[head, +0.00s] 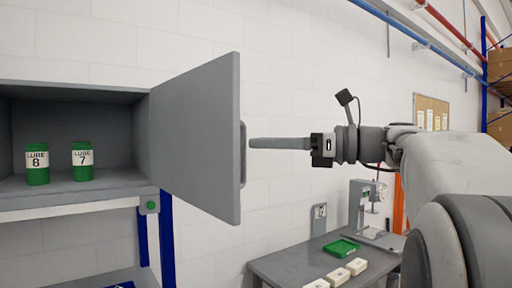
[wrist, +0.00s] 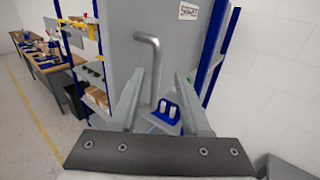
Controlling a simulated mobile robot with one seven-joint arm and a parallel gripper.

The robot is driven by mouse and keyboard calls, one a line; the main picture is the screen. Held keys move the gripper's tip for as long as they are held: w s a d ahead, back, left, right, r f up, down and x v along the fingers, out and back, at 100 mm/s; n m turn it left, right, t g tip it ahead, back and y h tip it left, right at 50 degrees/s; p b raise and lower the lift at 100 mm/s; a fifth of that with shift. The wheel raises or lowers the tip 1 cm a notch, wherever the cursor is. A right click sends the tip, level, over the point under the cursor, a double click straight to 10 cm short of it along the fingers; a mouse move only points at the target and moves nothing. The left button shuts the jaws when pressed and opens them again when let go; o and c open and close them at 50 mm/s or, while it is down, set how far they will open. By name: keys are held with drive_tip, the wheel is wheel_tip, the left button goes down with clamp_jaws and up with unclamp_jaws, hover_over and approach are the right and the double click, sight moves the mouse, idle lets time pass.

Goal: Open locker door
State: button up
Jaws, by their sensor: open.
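The grey locker door (head: 200,135) stands swung out from the right side of the open grey locker (head: 70,86) in the head view. Its vertical bar handle (head: 243,158) is on the door's outer face near the free edge. My gripper (head: 253,143) points left, with its fingertips beside the handle. In the wrist view the handle (wrist: 148,70) rises in front of the door face (wrist: 120,45). My open fingers (wrist: 160,77) stand on either side of the handle's line, nearer the left finger. Whether they touch it I cannot tell.
Two green lube cans, labelled 8 (head: 37,168) and 7 (head: 82,160), stand inside the locker. A grey table (head: 285,268) with a green tray (head: 341,248), several pale blocks and a test stand (head: 357,205) is below my arm. White wall lies behind.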

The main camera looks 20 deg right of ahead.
drive_tip(key=v, duration=1.2)
drive_tip(key=shift+s+d, duration=0.2)
drive_tip(key=shift+d, duration=0.1)
drive_tip(key=s+a+f+n+g+h+b, duration=0.1)
drive_tip(key=a+f+n+g+h+b, duration=0.2)
drive_tip(key=a+f, duration=0.65)
drive_tip(key=s+a+f+n+g+h+b, duration=0.15)
drive_tip(key=a+f+n, duration=0.45)
drive_tip(key=f, duration=0.6)
drive_tip(key=s+f+n+h, duration=0.3)
drive_tip(key=f+n, duration=0.2)
drive_tip(key=f, duration=0.1)
drive_tip(key=s+a+f+n+h+b, duration=0.1)
drive_tip(key=s+f+n+h, duration=0.2)
drive_tip(key=f+n, duration=0.3)
drive_tip(key=s+f+n+h+b, duration=0.1)
drive_tip(key=s+f+n+h, duration=0.2)
drive_tip(key=f+n, duration=0.2)
wheel_tip(320, 180, down, 3)
drive_tip(key=shift+a+f+n+g+h, duration=0.1)
drive_tip(key=shift+a+n+g+h, duration=0.1)
drive_tip(key=shift+n+g+h, duration=0.2)
